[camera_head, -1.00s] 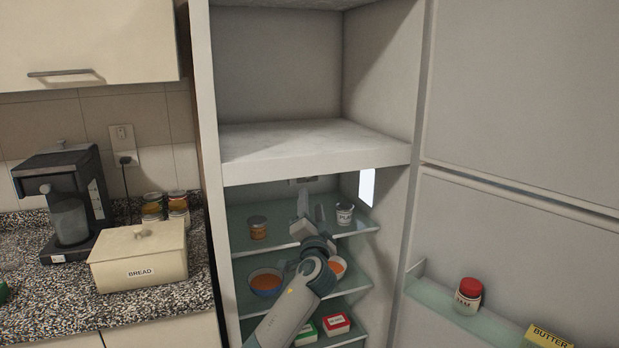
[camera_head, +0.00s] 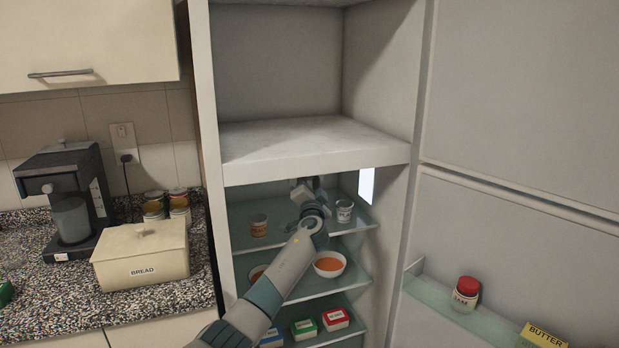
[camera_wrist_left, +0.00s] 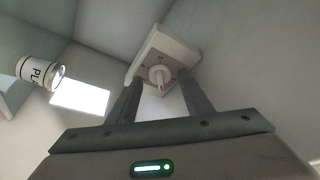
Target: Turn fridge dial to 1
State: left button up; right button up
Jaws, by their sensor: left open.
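The fridge dial (camera_wrist_left: 160,76) is a round pale knob with a red mark, on a white box (camera_wrist_left: 158,55) on an inner surface of the fridge. My left gripper (camera_wrist_left: 158,86) is open, its two fingers reaching toward the dial, one on each side of it in the picture. I cannot tell whether they touch it. In the head view my left gripper (camera_head: 306,186) is inside the fridge above the top glass shelf and hides the dial. The dial's numbers are too small to read. My right gripper is not in view.
A brown jar (camera_head: 259,226) and a white labelled cup (camera_head: 345,211) stand on the top shelf (camera_head: 285,243), either side of my arm. A bowl (camera_head: 330,264) and small boxes (camera_head: 335,319) sit below. The open door (camera_head: 520,240) is at right. A bright panel (camera_wrist_left: 80,95) is nearby.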

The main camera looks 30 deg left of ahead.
pick_arm(q)
jog(key=c, duration=1)
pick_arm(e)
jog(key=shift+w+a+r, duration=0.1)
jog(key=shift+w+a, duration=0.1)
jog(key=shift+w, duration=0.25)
